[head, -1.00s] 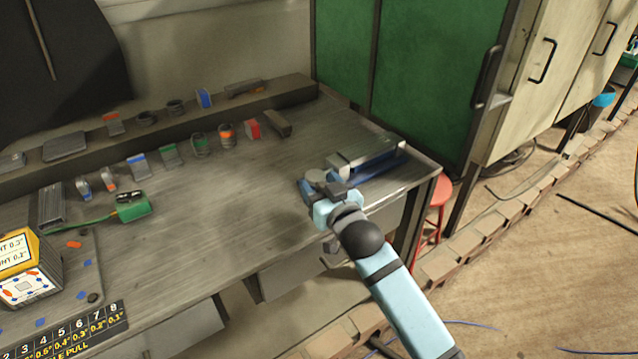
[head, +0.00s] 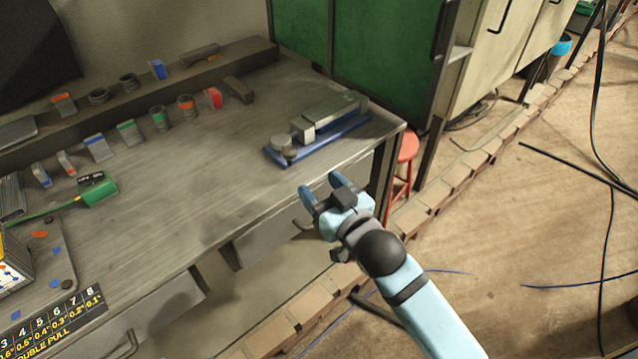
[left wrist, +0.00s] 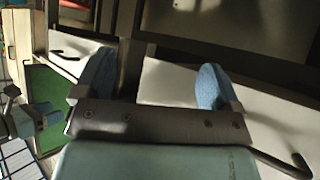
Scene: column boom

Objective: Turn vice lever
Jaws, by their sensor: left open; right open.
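The vice (head: 325,120) sits at the right end of the workbench, a grey metal body on a blue base. A round grey knob (head: 283,146) is at its near left end; I cannot make out a separate lever. My right gripper (head: 324,184) is open and empty, in front of the bench's front edge, below and apart from the vice in the picture. The left gripper is not in the head view.
The workbench (head: 200,180) holds several small blocks and cups along its back and a green box (head: 97,190) at left. A red stool (head: 403,160) stands beyond the bench's right end. A green cabinet (head: 380,60) is behind. Cables lie on the floor at right.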

